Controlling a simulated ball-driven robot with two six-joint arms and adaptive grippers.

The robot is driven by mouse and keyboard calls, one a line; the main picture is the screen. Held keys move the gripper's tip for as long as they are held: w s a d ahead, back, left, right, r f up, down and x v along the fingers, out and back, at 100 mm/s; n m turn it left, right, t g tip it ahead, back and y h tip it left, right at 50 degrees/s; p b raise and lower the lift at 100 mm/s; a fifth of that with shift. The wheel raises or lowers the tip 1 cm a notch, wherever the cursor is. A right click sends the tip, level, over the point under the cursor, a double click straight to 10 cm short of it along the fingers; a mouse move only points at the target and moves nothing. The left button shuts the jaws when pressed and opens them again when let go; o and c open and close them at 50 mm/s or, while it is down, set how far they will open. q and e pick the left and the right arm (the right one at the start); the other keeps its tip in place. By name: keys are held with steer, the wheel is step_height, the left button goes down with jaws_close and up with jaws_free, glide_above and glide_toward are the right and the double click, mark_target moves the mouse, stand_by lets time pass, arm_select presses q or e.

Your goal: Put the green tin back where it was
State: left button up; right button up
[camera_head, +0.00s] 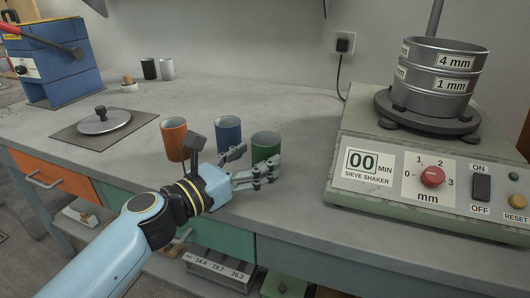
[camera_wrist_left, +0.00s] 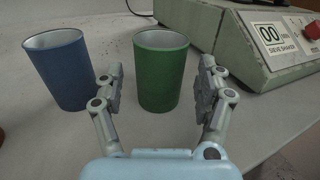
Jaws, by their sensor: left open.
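The green tin (camera_head: 266,144) stands upright on the bench near its front edge, at the right end of a row of three tins. My left gripper (camera_head: 256,166) is open just in front of it. In the left wrist view the green tin (camera_wrist_left: 161,72) shows ahead, between and beyond the open fingers of the left gripper (camera_wrist_left: 158,85). I cannot tell whether either finger touches it. The blue tin (camera_head: 228,132) stands to its left and also shows in the left wrist view (camera_wrist_left: 60,70). The orange tin (camera_head: 174,139) stands further left. My right gripper is not in view.
The sieve shaker (camera_head: 428,150) stands right of the green tin, with free bench between. A flat plate with a round lid (camera_head: 104,122) lies at the left.

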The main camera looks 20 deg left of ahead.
arm_select(q)
steer(key=b+v, duration=0.1)
steer(key=v, duration=0.7)
steer(key=shift+s, duration=0.15)
